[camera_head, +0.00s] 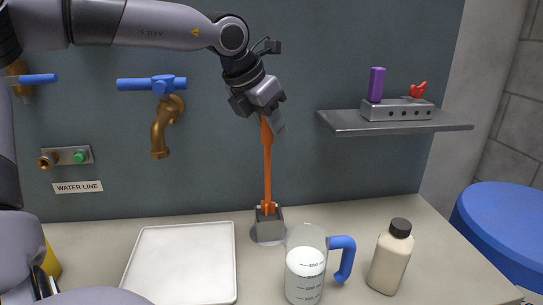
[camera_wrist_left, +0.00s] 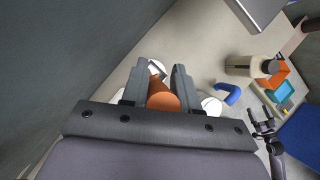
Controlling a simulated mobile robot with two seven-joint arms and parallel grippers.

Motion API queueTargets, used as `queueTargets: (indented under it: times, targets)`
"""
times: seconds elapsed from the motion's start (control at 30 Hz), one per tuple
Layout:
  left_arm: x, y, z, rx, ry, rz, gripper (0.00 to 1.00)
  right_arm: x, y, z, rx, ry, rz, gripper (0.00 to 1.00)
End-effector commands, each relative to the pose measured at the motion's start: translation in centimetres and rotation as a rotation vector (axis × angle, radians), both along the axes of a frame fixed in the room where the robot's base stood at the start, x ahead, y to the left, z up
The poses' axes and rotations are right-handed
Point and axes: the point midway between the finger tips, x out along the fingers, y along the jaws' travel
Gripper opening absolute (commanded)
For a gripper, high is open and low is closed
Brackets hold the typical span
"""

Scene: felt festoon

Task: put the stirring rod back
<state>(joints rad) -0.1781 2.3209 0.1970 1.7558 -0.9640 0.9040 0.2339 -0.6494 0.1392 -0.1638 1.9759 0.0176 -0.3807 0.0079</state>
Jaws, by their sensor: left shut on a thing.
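The stirring rod (camera_head: 267,165) is orange and stands upright at the back of the counter. My left gripper (camera_head: 264,108) is shut on its upper end, and its lower end is at a small grey holder block (camera_head: 268,228). Whether it is fully seated in the block I cannot tell. In the left wrist view the rod's round orange top (camera_wrist_left: 163,99) shows between the two fingers of my left gripper (camera_wrist_left: 159,82).
A measuring jug (camera_head: 305,270) with a blue handle and white contents stands close in front of the holder. A cream bottle (camera_head: 391,257) is to its right. A white tray (camera_head: 180,265) lies left. A shelf (camera_head: 395,122) and brass tap (camera_head: 162,125) are on the wall.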

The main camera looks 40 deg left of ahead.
Motion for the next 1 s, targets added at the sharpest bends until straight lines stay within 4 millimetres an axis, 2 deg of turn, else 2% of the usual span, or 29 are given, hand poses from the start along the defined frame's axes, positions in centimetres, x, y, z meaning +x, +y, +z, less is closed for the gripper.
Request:
queueTargets:
  times: [0.23,0.43,0.77,0.87,0.9,0.97,1.0]
  targets:
    - [0.0,0.0,-2.5,0.0,0.001,0.0,0.0,0.0,0.0,-0.2,0.0,0.002,0.004,0.95]
    - [0.0,0.0,-5.4,0.0,0.002,0.0,0.0,0.0,0.1,-0.3,0.0,0.002,0.004,0.95]
    - [0.0,0.0,-5.9,0.0,-0.002,-0.001,0.0,0.1,0.1,-0.3,0.0,0.001,0.004,0.95]
    - [0.0,0.0,-6.3,0.0,-0.002,-0.001,0.0,0.1,0.1,-0.9,0.001,0.002,0.004,0.95]
    - [0.0,0.0,-6.2,0.0,-0.001,-0.001,0.36,0.1,0.1,-0.8,0.001,0.004,0.004,0.95]
    - [0.0,0.0,-6.1,0.0,-0.001,-0.001,0.55,0.1,0.1,-0.7,0.001,0.005,0.004,0.95]
    - [0.0,0.0,-6.1,0.0,-0.001,-0.001,0.55,0.0,0.1,-0.7,0.001,0.004,0.004,0.95]
